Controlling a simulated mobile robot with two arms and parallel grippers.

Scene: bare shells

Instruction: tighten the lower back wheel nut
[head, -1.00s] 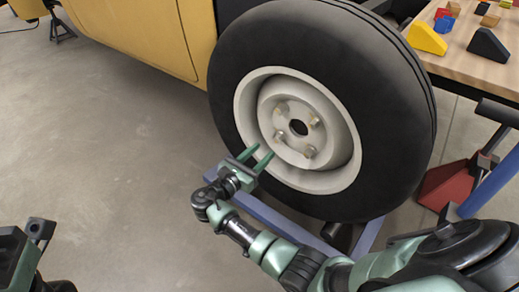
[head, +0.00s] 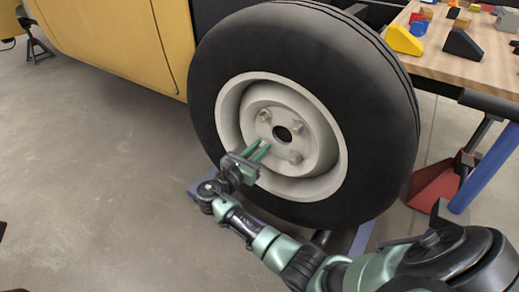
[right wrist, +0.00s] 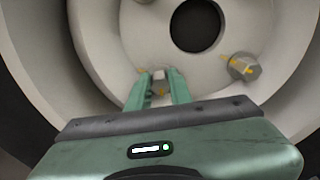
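The wheel (head: 330,150) has a black tyre and a pale rim with several nuts around a dark centre hole. My right gripper (head: 262,147) reaches in from below. Its green fingers are at the lower left nut. In the right wrist view, this nut (right wrist: 158,76) sits between the two fingertips (right wrist: 159,80), which are close in on either side of it. The lower right nut (head: 295,157) is free and carries yellow marks in the right wrist view (right wrist: 243,67). Two more nuts, upper left (head: 265,115) and upper right (head: 298,126), are free. My left gripper is out of view.
A yellow vehicle body (head: 115,40) stands behind at the left. A wooden table (head: 455,62) with coloured blocks is at the upper right. A red stand (head: 432,186) and a blue bar (head: 485,170) are at the right.

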